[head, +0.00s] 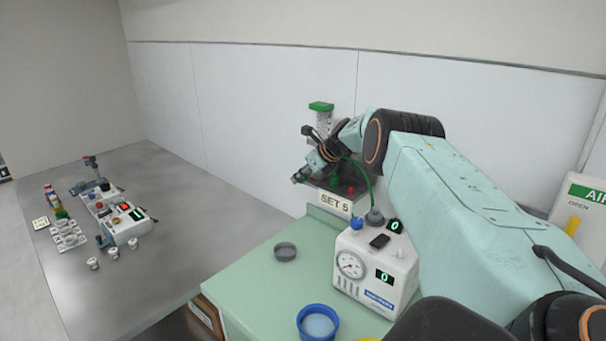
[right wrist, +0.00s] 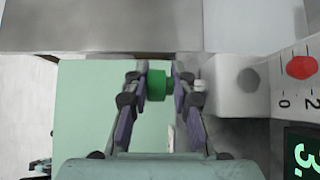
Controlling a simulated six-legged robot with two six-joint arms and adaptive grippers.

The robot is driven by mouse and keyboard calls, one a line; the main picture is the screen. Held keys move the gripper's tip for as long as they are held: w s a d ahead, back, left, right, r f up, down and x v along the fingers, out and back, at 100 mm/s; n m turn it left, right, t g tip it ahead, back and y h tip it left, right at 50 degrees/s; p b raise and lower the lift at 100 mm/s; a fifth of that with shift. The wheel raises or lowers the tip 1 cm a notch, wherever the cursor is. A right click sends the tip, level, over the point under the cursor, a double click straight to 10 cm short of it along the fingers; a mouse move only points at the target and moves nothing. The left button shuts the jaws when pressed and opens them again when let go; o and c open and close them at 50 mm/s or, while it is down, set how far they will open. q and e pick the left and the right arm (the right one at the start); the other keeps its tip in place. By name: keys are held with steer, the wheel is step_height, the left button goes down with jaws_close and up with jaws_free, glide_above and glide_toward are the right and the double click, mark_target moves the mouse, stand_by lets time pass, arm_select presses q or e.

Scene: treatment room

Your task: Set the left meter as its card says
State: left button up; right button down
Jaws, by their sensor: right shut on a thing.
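A card reading "SET 5" (head: 334,204) stands at the back of the green bench, in front of a dark unit with red and green parts (head: 350,189). My right gripper (head: 300,177) reaches to the left side of this unit. In the right wrist view, my right gripper (right wrist: 160,75) is shut on a green knob (right wrist: 156,85). Right of it are a white block (right wrist: 238,85), a red knob (right wrist: 301,67) on a scale marked 0 and 2, and a green-lit display (right wrist: 304,155) that seems to read 3, partly cut off. My left gripper is not in view.
A white box with a gauge (head: 350,265) and displays reading 0 stands on the green bench (head: 250,285), near a grey dish (head: 285,251) and a blue-rimmed bowl (head: 318,322). A grey table (head: 170,190) at left holds several small devices.

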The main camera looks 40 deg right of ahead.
steer(key=shift+a+f+g+b, duration=0.25)
steer(key=shift+g+b, duration=0.1)
steer(key=shift+g, duration=0.15)
steer(key=c, duration=1.5)
jaws_free()
steer(key=shift+o, duration=1.4)
steer(key=shift+w+a+r, duration=0.1)
steer(key=shift+r, duration=0.1)
